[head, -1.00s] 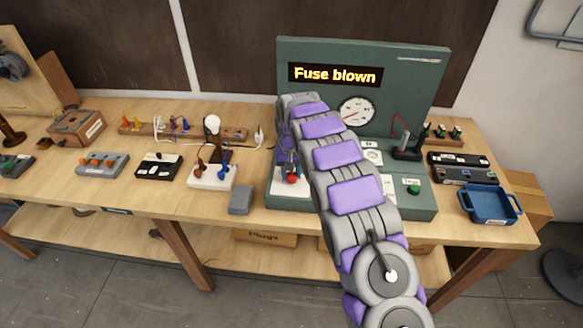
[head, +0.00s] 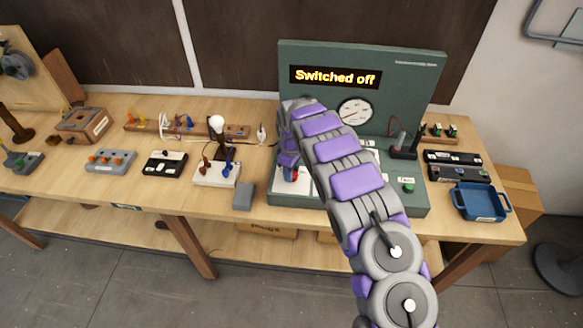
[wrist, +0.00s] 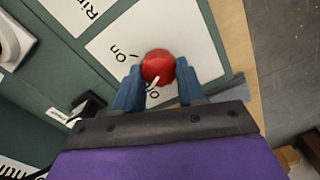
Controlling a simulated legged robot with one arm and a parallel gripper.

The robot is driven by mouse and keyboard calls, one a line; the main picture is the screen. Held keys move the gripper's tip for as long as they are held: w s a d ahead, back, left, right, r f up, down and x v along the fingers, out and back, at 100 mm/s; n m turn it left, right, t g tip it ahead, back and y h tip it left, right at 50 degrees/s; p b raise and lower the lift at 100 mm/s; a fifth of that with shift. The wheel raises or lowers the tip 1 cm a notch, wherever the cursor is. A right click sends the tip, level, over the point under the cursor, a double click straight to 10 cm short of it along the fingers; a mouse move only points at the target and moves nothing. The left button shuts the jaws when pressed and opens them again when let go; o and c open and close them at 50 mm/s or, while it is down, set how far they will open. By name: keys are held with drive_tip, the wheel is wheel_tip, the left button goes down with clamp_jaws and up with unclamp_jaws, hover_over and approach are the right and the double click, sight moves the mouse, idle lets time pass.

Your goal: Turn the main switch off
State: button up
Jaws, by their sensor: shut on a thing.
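The main switch has a round red knob (wrist: 158,67) on a white plate (wrist: 105,45) marked "On", with a second label partly hidden by my gripper. My gripper (wrist: 158,80) is shut on the red knob, one blue finger on each side of it in the wrist view. In the head view the knob shows small (head: 295,174) at the front left of the green test panel (head: 290,208), mostly behind my arm. The panel's display (head: 335,77) reads "Switched off".
A round dial (head: 355,111) sits on the panel's upright back. A grey block (head: 243,197) and a white board with a bulb (head: 215,175) stand to the left. A blue tray (head: 480,203) is at the right end of the bench.

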drive_tip(key=shift+w+r+n+p, duration=0.15)
drive_tip(key=shift+n+p, duration=0.65)
drive_tip(key=shift+n, duration=0.7)
drive_tip(key=shift+a, duration=0.1)
drive_tip(key=o, duration=1.1)
drive_tip(key=shift+c, duration=0.2)
wheel_tip(320, 180, up, 17)
